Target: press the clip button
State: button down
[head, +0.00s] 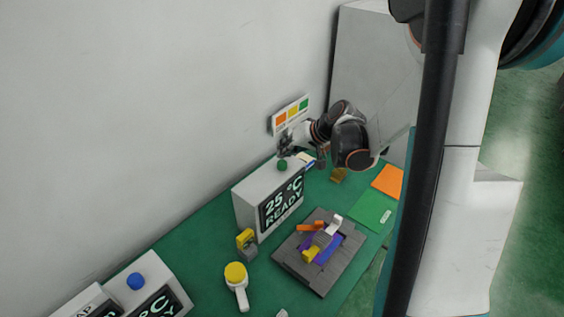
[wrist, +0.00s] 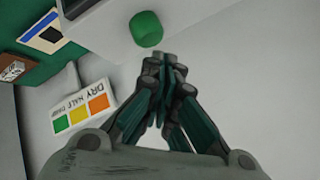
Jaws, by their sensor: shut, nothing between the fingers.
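A green button (head: 282,165) stands on top of a white box (head: 247,208) whose dark screen reads "25 °C READY". It also shows in the wrist view (wrist: 146,29) as a green cylinder on a pale surface. No label reading "clip" is legible. My gripper (head: 285,146) is above and close to the green button, with its fingers together and nothing between them. In the wrist view the fingertips (wrist: 164,62) appear just below the button, and I cannot tell whether they touch it.
A sign with orange, yellow and green squares (head: 291,115) is on the wall behind my gripper. A blue button (head: 136,281) tops another box at the lower left. A yellow-topped lever (head: 236,273), a grey fixture (head: 300,262) and orange and green sheets (head: 372,211) occupy the green table.

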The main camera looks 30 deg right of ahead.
aim_at(284, 161)
jog(key=shift+f, duration=0.1)
jog(key=shift+f+b, duration=0.35)
jog(key=shift+b, duration=0.1)
jog(key=shift+f+b, duration=0.55)
dwell(0.7)
jog(key=shift+r, duration=0.1)
jog(key=shift+r+p, duration=0.65)
jog(key=shift+r, duration=0.25)
jog(key=shift+r+p, duration=1.75)
jog(key=shift+r, duration=0.8)
